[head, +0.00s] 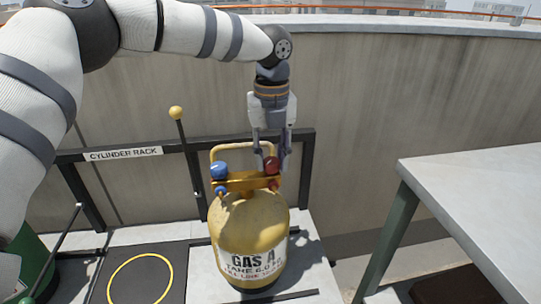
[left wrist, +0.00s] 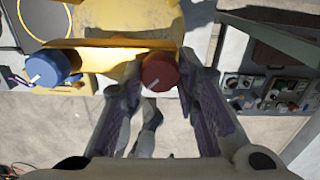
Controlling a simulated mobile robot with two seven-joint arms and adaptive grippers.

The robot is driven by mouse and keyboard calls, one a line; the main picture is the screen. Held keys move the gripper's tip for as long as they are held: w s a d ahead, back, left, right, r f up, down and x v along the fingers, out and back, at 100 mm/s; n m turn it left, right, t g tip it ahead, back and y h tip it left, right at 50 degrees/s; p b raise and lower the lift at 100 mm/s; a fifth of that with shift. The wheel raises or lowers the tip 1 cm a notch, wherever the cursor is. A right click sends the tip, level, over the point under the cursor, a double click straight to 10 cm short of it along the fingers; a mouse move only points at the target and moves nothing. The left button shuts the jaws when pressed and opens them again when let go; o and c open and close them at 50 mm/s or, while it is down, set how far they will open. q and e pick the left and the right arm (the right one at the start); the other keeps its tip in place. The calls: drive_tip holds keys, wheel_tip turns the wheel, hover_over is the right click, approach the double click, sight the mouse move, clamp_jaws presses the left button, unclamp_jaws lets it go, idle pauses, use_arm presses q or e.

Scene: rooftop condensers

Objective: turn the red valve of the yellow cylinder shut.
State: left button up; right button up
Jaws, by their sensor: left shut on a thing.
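The yellow cylinder (head: 250,225), labelled GAS A, stands upright in front of the rack. Its red valve (head: 271,166) is at the top right of its yellow head, and a blue valve (head: 219,170) is at the top left. My left gripper (head: 271,158) reaches down from above and is shut on the red valve. In the left wrist view the red valve (left wrist: 160,70) sits between the two fingers, with the blue valve (left wrist: 55,67) apart to the left. My right gripper is not in view.
A black rack frame marked CYLINDER RACK (head: 122,154) stands behind, with a yellow-knobbed lever (head: 176,113) left of the cylinder. A dark mat with a yellow ring (head: 140,280) lies to the left. A grey table (head: 480,185) is at the right, with a concrete wall behind.

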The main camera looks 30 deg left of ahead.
use_arm(q)
drive_tip(key=m, duration=0.2)
drive_tip(key=shift+m, duration=0.4)
drive_tip(key=m, duration=0.3)
drive_tip(key=shift+m+p, duration=0.3)
drive_tip(key=m, duration=0.3)
drive_tip(key=shift+m, duration=0.3)
drive_tip(key=m, duration=0.3)
drive_tip(key=shift+m, duration=0.4)
drive_tip(key=m, duration=0.3)
drive_tip(key=shift+f, duration=0.1)
drive_tip(key=m, duration=1)
drive_tip(key=shift+m+b, duration=0.3)
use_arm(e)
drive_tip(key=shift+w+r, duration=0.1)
